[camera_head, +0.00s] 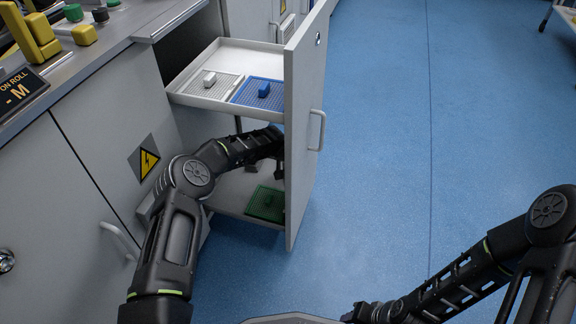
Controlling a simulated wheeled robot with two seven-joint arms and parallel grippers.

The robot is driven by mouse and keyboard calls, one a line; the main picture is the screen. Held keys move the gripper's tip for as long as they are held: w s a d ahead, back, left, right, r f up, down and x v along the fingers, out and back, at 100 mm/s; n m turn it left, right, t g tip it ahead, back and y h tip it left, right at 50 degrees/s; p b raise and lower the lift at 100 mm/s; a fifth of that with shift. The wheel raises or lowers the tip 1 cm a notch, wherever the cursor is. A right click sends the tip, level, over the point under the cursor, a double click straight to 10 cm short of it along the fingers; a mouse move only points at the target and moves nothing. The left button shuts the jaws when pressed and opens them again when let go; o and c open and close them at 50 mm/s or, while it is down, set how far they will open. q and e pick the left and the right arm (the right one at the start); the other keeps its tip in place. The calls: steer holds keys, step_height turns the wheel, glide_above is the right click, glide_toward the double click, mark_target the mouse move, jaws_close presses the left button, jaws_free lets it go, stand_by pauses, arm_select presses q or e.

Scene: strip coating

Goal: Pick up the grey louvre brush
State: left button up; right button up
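A pull-out cabinet unit stands open, with an upper tray (222,48) and a lower shelf (226,206). On the upper tray lie a whitish-grey gridded pad with a pale block handle (209,79) and a blue one (264,90). A green gridded pad (265,203) lies on the lower shelf. No darker grey brush can be made out; my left arm hides part of the lower shelf. My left gripper (279,167) reaches between the two levels, partly hidden behind the front panel. My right gripper (362,312) is low at the bottom edge, apart from the cabinet. Their finger openings are unclear.
The tall front panel (306,120) with its handle (318,130) bounds the unit on the right. Yellow blocks (84,35) and a sign (20,90) are on the counter at upper left.

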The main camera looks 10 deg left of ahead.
arm_select(q)
jaws_close()
stand_by(0.3)
steer(key=shift+r, duration=0.1)
steer(key=shift+r+p, duration=0.35)
steer(key=shift+r, duration=0.05)
step_height(320, 180, up, 3)
steer(key=shift+r+p, duration=0.1)
steer(key=shift+p, duration=0.85)
steer(key=s+a+p, duration=0.1)
steer(key=s+a, duration=0.3)
steer(key=s+a+p, duration=0.2)
steer(key=s+a, duration=0.2)
steer(key=a, duration=0.1)
steer(key=s+a+p, duration=0.1)
steer(key=s+a, duration=0.3)
steer(key=shift+s+a+f+p, duration=0.1)
steer(key=shift+a+f+p, duration=0.1)
steer(key=shift+f+p, duration=0.15)
steer(key=c, duration=0.5)
jaws_free()
jaws_close()
